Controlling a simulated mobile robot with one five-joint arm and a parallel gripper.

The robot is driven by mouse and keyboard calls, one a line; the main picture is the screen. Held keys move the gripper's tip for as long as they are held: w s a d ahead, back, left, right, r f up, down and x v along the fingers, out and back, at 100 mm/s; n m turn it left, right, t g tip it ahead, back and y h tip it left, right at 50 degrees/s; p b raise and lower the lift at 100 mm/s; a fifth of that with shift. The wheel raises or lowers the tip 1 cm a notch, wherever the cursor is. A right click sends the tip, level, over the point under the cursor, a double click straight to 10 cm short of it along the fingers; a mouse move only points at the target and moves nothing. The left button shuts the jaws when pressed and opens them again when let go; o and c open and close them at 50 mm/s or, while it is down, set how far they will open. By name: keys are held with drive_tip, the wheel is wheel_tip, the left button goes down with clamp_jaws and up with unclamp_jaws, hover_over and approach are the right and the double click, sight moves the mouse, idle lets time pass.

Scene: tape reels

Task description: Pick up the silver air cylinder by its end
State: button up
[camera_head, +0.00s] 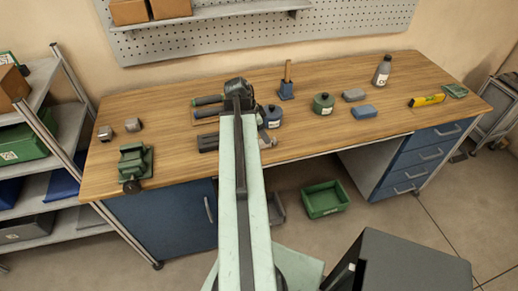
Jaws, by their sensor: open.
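I cannot pick out the silver air cylinder with certainty. A dark block-like piece (208,142) left of my arm and a greyish piece (267,141) right of it lie on the workbench (165,145). My arm covers the space between them, so I cannot tell whether they are one long thing. My gripper (238,90) is at the far end of my outstretched arm, over the middle of the bench. It is open, its fingers are small and dark, and nothing shows held in it. What lies directly under it is hidden.
Dark-handled tools (208,100) lie left of the gripper. A green vise (134,163) is at the bench's left. The bench's front right is clear.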

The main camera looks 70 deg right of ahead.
drive_tip(key=b+x, duration=0.5)
drive_tip(key=shift+s+a+f, duration=0.1)
drive_tip(key=shift+f, duration=0.05)
clamp_jaws()
drive_tip(key=shift+r+p, duration=0.3)
